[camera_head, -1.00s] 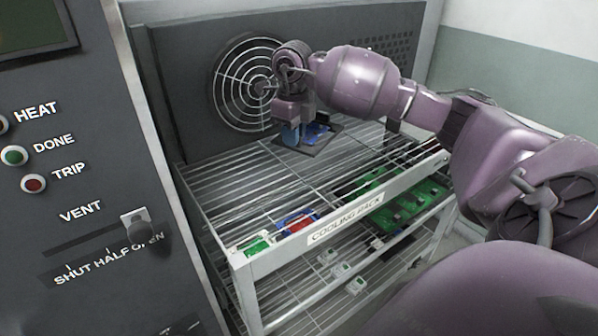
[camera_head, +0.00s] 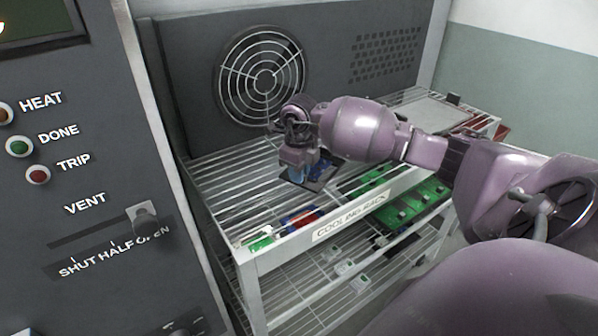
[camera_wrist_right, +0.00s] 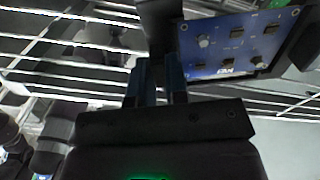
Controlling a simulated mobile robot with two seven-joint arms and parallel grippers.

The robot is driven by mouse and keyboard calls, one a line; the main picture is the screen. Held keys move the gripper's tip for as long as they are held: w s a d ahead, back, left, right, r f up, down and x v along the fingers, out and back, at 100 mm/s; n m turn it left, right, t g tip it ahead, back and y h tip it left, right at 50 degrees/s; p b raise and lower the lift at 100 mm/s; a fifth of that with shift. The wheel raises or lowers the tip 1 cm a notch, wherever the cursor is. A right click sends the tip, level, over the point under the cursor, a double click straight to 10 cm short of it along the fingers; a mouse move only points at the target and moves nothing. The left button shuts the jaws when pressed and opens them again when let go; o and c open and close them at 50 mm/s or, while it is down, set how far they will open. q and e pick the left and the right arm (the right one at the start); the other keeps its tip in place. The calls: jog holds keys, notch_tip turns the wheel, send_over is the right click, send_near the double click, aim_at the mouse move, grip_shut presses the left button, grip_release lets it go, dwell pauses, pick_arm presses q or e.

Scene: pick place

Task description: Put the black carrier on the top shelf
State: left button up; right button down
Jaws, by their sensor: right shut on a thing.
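The black carrier (camera_head: 326,182) is a flat dark plate with a blue circuit board (camera_head: 319,168) on it. It is over the wire top shelf (camera_head: 225,186) of the cooling rack, in front of the round fan. Whether it touches the wires is hard to tell. My right gripper (camera_head: 296,180) points down and is shut on the carrier at its left side. In the right wrist view the gripper's fingers (camera_wrist_right: 157,82) close on the carrier's dark edge, with the blue board (camera_wrist_right: 232,46) beside them. My left gripper is out of view.
A red-and-blue board (camera_head: 301,219) and green boards (camera_head: 405,203) show at the rack's front. Small pale parts (camera_head: 345,268) lie on a lower shelf. The left of the top shelf is bare. The oven panel (camera_head: 95,240) stands close on the left.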

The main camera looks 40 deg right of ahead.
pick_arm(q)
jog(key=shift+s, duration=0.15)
pick_arm(e)
jog(key=shift+r, duration=0.1)
jog(key=c, duration=1.1)
grip_release()
jog(key=shift+r, duration=0.4)
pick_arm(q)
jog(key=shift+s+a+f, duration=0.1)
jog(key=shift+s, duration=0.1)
pick_arm(e)
notch_tip(320, 180, up, 11)
jog(key=shift+r, duration=0.1)
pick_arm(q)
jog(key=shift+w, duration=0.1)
